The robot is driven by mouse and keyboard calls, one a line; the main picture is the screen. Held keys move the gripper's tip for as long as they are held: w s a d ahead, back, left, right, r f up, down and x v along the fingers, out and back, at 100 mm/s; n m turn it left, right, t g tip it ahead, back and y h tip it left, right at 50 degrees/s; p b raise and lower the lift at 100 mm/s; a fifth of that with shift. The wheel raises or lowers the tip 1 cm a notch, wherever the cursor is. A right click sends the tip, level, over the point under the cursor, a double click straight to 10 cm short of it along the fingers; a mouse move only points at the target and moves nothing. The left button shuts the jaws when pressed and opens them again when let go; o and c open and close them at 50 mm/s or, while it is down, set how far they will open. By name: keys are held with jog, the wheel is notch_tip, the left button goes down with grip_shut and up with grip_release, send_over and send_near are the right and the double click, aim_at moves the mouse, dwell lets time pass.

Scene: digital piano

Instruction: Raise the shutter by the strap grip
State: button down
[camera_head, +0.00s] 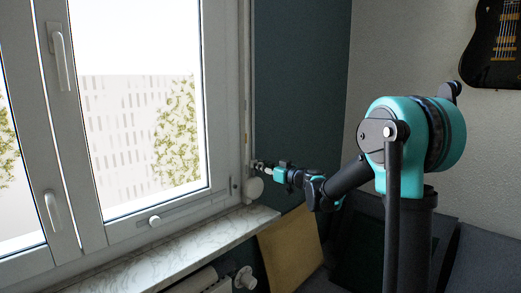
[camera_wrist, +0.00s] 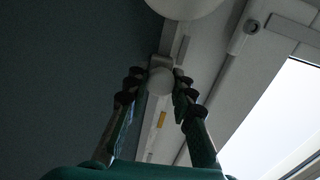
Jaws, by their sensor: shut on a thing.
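My gripper (camera_head: 260,166) is at the right side of the window frame in the head view, reached in from the right. In the wrist view its two fingers (camera_wrist: 158,80) are closed around a small white rounded piece, the strap grip (camera_wrist: 160,82). A pale strap or guide strip (camera_head: 246,90) runs upright along the frame's right edge above the gripper. No shutter slats show over the visible glass (camera_head: 140,110).
A marble sill (camera_head: 170,250) runs under the window, with a radiator valve (camera_head: 245,278) below it. A yellowish panel (camera_head: 290,240) leans under my arm. Window handles (camera_head: 60,60) stick out at left. A black guitar (camera_head: 497,45) hangs on the right wall.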

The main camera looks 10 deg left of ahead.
jog(key=shift+s+f, duration=0.15)
jog(key=shift+f, duration=1.25)
jog(key=c, duration=1.3)
grip_release()
jog(key=v, duration=1.2)
